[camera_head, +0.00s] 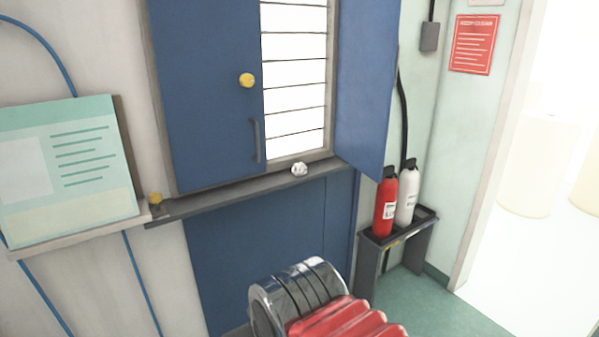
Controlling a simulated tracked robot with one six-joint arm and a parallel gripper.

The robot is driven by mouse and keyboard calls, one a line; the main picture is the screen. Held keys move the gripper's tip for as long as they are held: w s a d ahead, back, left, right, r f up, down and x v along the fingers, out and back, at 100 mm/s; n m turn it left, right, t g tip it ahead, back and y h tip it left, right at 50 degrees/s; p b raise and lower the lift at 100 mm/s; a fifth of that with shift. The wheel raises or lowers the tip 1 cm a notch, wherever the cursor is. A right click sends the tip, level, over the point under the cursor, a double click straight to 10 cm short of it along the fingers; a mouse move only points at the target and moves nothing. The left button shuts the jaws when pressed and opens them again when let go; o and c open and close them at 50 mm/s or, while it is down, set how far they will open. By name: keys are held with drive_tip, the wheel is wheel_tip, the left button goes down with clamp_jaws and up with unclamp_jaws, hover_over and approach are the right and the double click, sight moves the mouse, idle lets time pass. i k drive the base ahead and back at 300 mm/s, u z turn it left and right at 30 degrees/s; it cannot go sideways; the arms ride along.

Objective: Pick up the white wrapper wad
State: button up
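The white wrapper wad (299,169) is a small crumpled white lump. It sits on the narrow grey ledge (235,194) below the window with the blue shutters, near the ledge's right part. It stands clear of other loose things. My gripper is not recognisable in this view, so its place relative to the wad does not show.
The right blue shutter (366,80) swings outward close to the wad. A red bottle (385,204) and a white bottle (407,197) stand on a dark stand (367,247) at right. A teal board (65,170) is at left. A chrome-and-red object (318,302) fills the bottom centre.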

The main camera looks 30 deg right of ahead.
sight(300, 170)
drive_tip(key=k, duration=0.65)
drive_tip(key=z, duration=0.45)
drive_tip(key=i, duration=2.15)
drive_tip(key=u, duration=0.4)
